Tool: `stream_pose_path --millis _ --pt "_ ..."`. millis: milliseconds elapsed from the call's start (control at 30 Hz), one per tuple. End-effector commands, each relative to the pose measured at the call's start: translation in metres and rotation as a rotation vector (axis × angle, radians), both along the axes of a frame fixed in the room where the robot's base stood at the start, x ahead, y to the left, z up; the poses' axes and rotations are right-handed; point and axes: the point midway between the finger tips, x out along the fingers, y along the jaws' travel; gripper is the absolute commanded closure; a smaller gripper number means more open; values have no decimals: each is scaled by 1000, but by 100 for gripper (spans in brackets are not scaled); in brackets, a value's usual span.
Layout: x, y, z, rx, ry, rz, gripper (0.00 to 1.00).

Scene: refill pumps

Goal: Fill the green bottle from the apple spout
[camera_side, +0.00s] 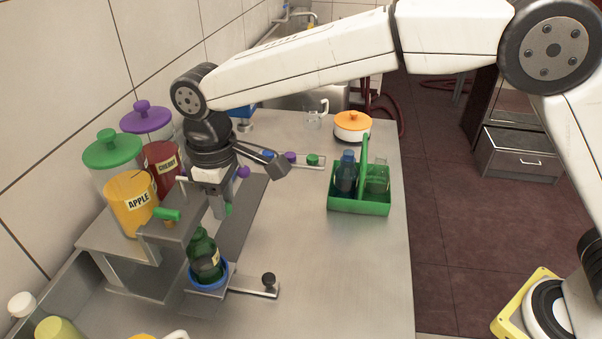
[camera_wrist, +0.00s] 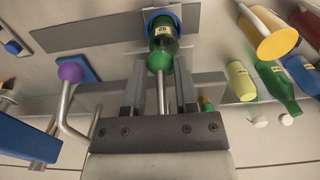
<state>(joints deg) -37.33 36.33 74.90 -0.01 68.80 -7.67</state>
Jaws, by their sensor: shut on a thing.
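The green bottle (camera_side: 204,258) stands upright in a blue ring holder (camera_side: 209,284) on the counter; its fill level cannot be told. It also shows in the wrist view (camera_wrist: 163,30). The apple dispenser (camera_side: 131,203) is a jar of yellow juice with a green lid, left of the bottle. My gripper (camera_side: 224,208) is just above and to the right of the bottle. In the wrist view my gripper (camera_wrist: 161,68) is shut on the green-knobbed lever (camera_wrist: 159,61), its rod running between the fingers. The apple spout's outlet is hidden.
A cherry dispenser (camera_side: 162,168) with a purple lid stands behind; its purple knob (camera_side: 243,171) is close to my wrist. A slide with a black knob (camera_side: 268,279) extends right of the holder. A green caddy (camera_side: 358,207) holds bottles. The counter's front right is clear.

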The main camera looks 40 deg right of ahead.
Motion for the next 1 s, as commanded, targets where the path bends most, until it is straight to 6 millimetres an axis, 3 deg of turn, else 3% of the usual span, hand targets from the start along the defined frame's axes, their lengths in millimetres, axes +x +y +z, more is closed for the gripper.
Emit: stream_pose_path --millis 1000 --pt "0 1 -33 1 -1 0 100"
